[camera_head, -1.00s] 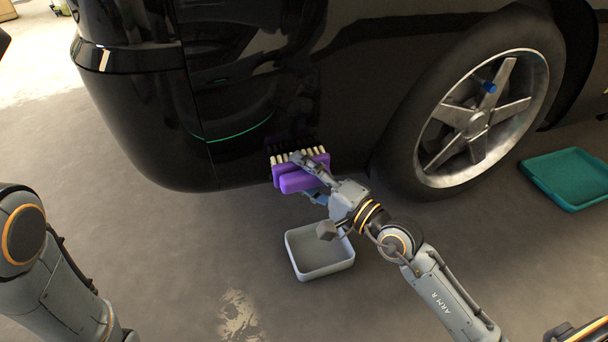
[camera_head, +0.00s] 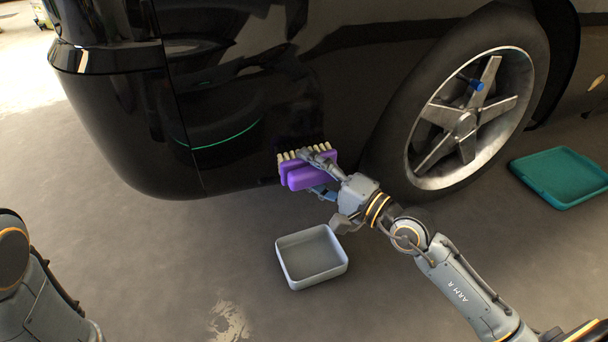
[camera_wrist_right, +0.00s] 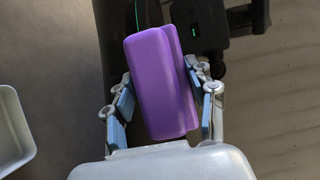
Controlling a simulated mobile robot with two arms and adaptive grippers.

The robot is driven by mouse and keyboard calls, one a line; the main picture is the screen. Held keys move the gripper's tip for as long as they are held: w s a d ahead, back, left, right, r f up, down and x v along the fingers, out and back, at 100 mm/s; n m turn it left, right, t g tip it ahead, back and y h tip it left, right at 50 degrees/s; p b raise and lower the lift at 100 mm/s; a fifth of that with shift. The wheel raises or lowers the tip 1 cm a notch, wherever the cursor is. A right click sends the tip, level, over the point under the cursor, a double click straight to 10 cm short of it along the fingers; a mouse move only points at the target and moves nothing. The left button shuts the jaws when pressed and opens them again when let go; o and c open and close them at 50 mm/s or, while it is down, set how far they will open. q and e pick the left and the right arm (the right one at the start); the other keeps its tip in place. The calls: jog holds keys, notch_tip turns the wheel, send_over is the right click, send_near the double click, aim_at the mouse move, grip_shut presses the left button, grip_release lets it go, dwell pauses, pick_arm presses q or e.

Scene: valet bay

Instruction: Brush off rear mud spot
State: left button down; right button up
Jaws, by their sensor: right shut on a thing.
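My right gripper (camera_head: 322,172) is shut on a purple brush (camera_head: 310,176) with cream bristles (camera_head: 300,154). The brush is at the lower side of the black car body (camera_head: 240,90), just left of the rear wheel, bristles toward the panel. I cannot tell whether they touch it. In the right wrist view, the purple brush (camera_wrist_right: 160,85) sits between the two fingers of my right gripper (camera_wrist_right: 163,100). I cannot make out a mud spot on the panel; the brush hides part of it. My left arm shows at the lower left, but its gripper is outside the frame.
A grey open tray (camera_head: 311,281) stands on the floor below the brush. A teal tray (camera_head: 562,178) lies right of the wheel (camera_head: 468,125). A pale patch (camera_head: 229,322) marks the floor. The floor left of the grey tray is clear.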

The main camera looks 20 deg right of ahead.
aim_at(290, 174)
jog(key=shift+w+r, duration=0.1)
jog(key=shift+a+r+p, duration=0.2)
jog(key=shift+a+p, duration=0.7)
jog(key=shift+p, duration=0.05)
jog(key=shift+w+a+p, duration=0.1)
jog(key=shift+a+p, duration=0.35)
jog(key=shift+a, duration=0.3)
jog(key=shift+c, duration=0.5)
jog(key=shift+a+f, duration=0.15)
jog(key=shift+a, duration=0.2)
jog(key=shift+s+f+p, duration=0.2)
jog(key=shift+s, duration=1.3)
jog(key=shift+s+f+p, duration=0.15)
jog(key=shift+s+p, duration=0.05)
jog(key=shift+s, duration=1.25)
jog(key=shift+s, duration=0.1)
jog(key=shift+s+f, duration=0.15)
jog(key=shift+s, duration=1.3)
